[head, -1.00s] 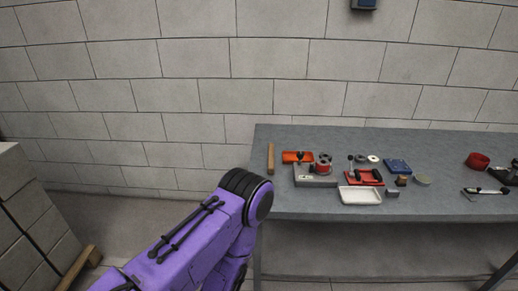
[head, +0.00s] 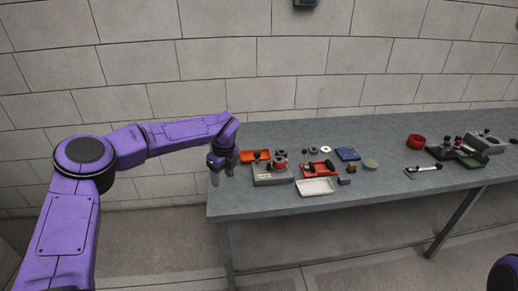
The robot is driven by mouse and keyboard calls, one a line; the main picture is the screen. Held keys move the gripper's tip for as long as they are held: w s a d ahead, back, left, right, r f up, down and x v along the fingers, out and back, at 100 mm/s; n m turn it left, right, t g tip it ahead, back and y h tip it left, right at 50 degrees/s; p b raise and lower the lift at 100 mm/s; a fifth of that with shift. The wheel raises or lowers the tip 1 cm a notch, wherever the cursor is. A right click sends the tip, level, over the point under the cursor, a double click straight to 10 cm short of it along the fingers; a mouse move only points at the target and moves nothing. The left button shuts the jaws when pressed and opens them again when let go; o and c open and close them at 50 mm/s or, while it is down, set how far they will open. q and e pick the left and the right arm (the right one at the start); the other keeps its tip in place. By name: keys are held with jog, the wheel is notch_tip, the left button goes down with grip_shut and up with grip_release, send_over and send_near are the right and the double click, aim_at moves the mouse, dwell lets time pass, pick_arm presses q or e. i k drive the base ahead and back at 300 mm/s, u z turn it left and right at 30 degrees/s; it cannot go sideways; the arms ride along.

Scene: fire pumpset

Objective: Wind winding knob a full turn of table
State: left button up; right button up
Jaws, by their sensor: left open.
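The grey table (head: 400,190) carries several small devices. A grey block device (head: 272,178) stands at the table's left part, with a black knob on its left and a red-and-grey round part (head: 281,164) on its right. A red device (head: 317,170) with a black upright handle stands to its right. I cannot tell for sure which part is the winding knob. My left gripper (head: 222,180) points down near the table's left end, left of the grey block device. It is open and apart from the device, with nothing seen between its fingers. My right gripper is out of view.
An orange part (head: 255,156) lies behind the grey block device. A white tray (head: 315,188) lies in front of the red device. The table's front strip is mostly clear.

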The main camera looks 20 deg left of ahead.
aim_at(257, 154)
jog(key=i, duration=0.95)
